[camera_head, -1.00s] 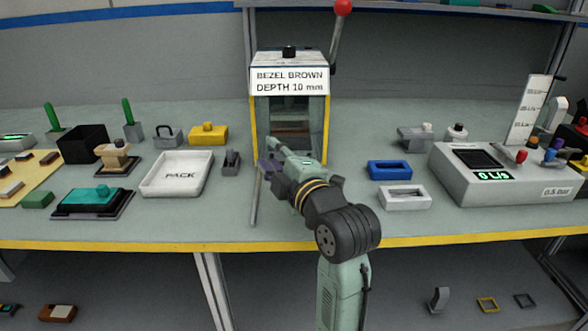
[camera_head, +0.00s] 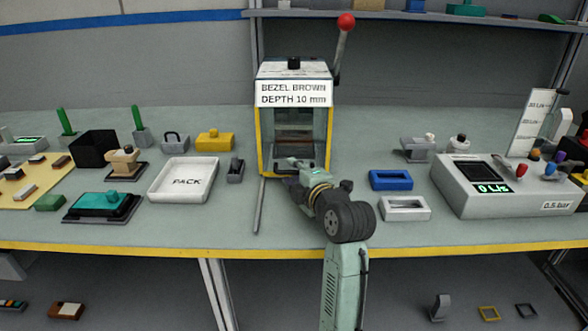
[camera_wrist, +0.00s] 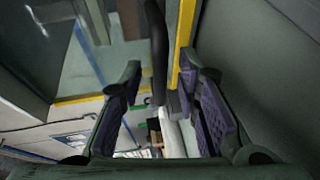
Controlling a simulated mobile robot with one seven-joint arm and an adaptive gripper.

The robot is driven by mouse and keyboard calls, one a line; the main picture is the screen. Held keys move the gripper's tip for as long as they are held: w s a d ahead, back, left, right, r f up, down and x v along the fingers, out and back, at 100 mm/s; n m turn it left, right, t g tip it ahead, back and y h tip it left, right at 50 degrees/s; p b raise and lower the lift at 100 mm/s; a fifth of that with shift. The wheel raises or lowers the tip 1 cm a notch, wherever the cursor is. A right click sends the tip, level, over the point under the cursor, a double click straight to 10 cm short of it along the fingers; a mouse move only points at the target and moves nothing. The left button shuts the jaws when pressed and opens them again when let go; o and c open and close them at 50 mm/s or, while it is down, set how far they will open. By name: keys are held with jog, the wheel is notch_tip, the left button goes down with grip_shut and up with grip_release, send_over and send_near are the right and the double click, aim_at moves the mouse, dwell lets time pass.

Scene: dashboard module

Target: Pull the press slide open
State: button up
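The press (camera_head: 264,148) stands at the back middle of the bench, with yellow front edges, an open front and a sign reading "BEZEL BROWN DEPTH 10 mm". A lever with a red knob (camera_head: 346,22) rises at its right. The slide inside is dim and partly hidden by my arm. My gripper (camera_head: 281,174) is low at the press front. In the wrist view my gripper (camera_wrist: 163,108) has its two fingers well apart. A dark upright bar (camera_wrist: 156,50) shows beyond and between them, beside a yellow edge; I cannot tell whether it touches a finger.
A thin grey rod (camera_head: 260,208) runs from the press towards the bench's front edge. Left are a small grey block (camera_head: 235,171) and the white PACK tray (camera_head: 154,193). Right are a blue frame (camera_head: 391,180), a white frame (camera_head: 404,209) and a grey meter box (camera_head: 455,197).

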jog(key=shift+w+a, duration=0.1)
jog(key=shift+w, duration=0.05)
jog(key=shift+c, duration=0.2)
grip_shut()
dwell(0.7)
